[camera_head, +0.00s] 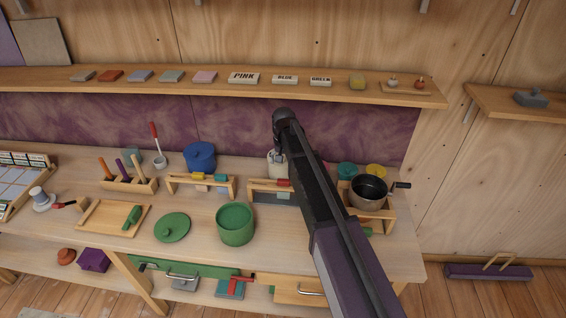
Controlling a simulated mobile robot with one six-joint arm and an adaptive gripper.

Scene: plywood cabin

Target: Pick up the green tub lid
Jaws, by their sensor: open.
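The green tub lid (172,228) is a round green disc with a small knob on top. It lies flat on the workbench, left of the open green tub (236,225), with a small gap between them. My gripper (279,153) is small in the view, at the far end of my dark arm. It is open, near a pale jar at the back of the bench, to the right of and beyond the lid. The fingers are hard to make out against the jar, and I see nothing held. The lid is in full view.
A wooden tray (92,217) with a green-handled tool lies left of the lid. Behind stand a tool rack (128,185), a blue pot (200,156) and low wooden frames (202,190). A dark saucepan (368,192) is at right. A shelf (215,90) overhangs the back.

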